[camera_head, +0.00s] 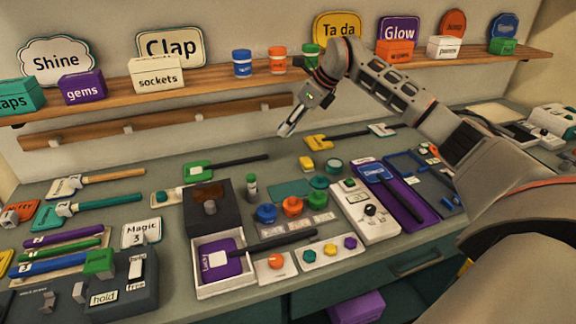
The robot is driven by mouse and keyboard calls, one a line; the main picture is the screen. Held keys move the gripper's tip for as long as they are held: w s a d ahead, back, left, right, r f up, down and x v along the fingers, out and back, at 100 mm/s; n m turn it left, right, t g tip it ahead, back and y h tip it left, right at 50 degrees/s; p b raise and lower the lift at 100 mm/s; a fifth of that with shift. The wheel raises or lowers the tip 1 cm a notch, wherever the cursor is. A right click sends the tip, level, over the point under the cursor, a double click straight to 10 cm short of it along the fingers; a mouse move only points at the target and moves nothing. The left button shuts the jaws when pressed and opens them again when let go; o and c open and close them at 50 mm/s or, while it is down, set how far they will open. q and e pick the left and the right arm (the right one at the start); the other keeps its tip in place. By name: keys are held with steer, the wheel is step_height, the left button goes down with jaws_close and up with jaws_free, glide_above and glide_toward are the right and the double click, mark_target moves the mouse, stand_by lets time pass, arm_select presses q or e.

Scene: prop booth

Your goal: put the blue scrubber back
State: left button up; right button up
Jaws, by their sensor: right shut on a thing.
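My right gripper (286,129) is raised above the back part of the counter, pointing down and left, with its fingers closed. What is between its fingers is too small to make out; no blue shows there. I cannot pick out the blue scrubber for certain. A round blue piece with a knob (265,213) stands on the counter, beside similar orange (292,206) and green (318,198) ones. These are well below and apart from the gripper. My left gripper is not in view.
A teal mat (289,188) lies behind the knobbed pieces. An open drawer box (232,277) holds a purple paddle (216,262). A white dial panel (366,218) and purple tray (421,222) stand right. A shelf (209,79) with boxes and cups runs behind the gripper.

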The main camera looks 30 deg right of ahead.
mark_target(284, 171)
step_height(284, 171, down, 15)
steer(key=shift+w+r, duration=0.1)
stand_by(0.4)
steer(key=o, duration=0.7)
steer(key=shift+c, duration=0.2)
steer(key=shift+o, duration=0.6)
steer(key=shift+d+r, duration=0.15)
steer(key=shift+r, duration=0.25)
steer(key=v, duration=1.1)
steer(key=shift+s+b, duration=0.3)
steer(key=shift+s, duration=0.05)
